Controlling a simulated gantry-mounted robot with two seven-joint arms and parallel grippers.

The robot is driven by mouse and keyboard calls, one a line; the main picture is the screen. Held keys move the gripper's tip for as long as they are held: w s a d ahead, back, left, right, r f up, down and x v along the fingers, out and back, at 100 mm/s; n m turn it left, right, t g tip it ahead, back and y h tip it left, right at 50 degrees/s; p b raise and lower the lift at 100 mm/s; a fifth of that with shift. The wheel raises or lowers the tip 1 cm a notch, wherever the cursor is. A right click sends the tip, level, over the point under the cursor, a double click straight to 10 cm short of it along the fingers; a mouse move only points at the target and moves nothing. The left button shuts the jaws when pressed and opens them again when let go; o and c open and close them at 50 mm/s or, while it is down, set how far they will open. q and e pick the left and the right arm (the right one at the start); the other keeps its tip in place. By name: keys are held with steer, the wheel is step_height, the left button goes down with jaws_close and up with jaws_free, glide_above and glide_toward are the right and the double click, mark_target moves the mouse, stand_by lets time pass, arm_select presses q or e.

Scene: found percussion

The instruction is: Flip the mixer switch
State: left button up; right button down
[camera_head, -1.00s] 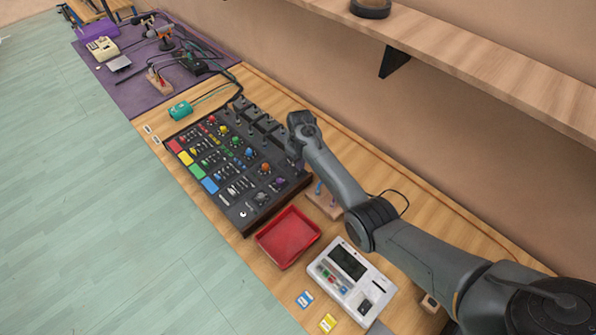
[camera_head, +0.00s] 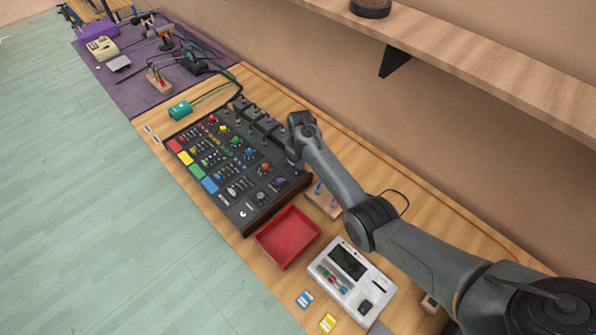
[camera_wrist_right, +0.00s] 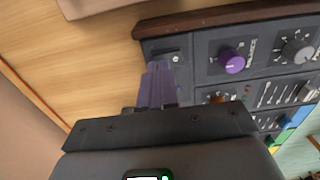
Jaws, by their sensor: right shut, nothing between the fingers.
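The dark mixer (camera_head: 215,160) lies on the wooden bench, covered in coloured knobs, sliders and colour patches. In the wrist view the mixer's corner panel (camera_wrist_right: 197,66) fills the upper right. A small dark slot-like fitting (camera_wrist_right: 168,57), possibly the switch, sits at that corner just beyond my fingertips. My right gripper (camera_wrist_right: 158,72) is shut and empty, its fingers close together over the mixer's corner. Whether the tips touch the panel is unclear. In the head view my right gripper (camera_head: 294,163) is at the mixer's wall-side edge, largely hidden by my wrist. My left gripper is not in view.
A red tray (camera_head: 287,237) and a white device (camera_head: 349,281) stand along the bench nearer me. A wooden block with pegs (camera_head: 322,203) is close beside the mixer, below my arm. A wooden shelf (camera_head: 470,55) overhangs the bench along the wall.

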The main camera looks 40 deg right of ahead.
steer(key=shift+f, duration=0.45)
steer(key=shift+f+b, duration=0.35)
steer(key=shift+b, duration=0.1)
steer(key=shift+r, duration=0.1)
steer(key=shift+r+p, duration=0.4)
steer(key=shift+p, duration=0.15)
step_height(320, 180, up, 6)
steer(key=p, duration=0.6)
steer(key=shift+p, duration=0.4)
steer(key=shift+r, duration=0.1)
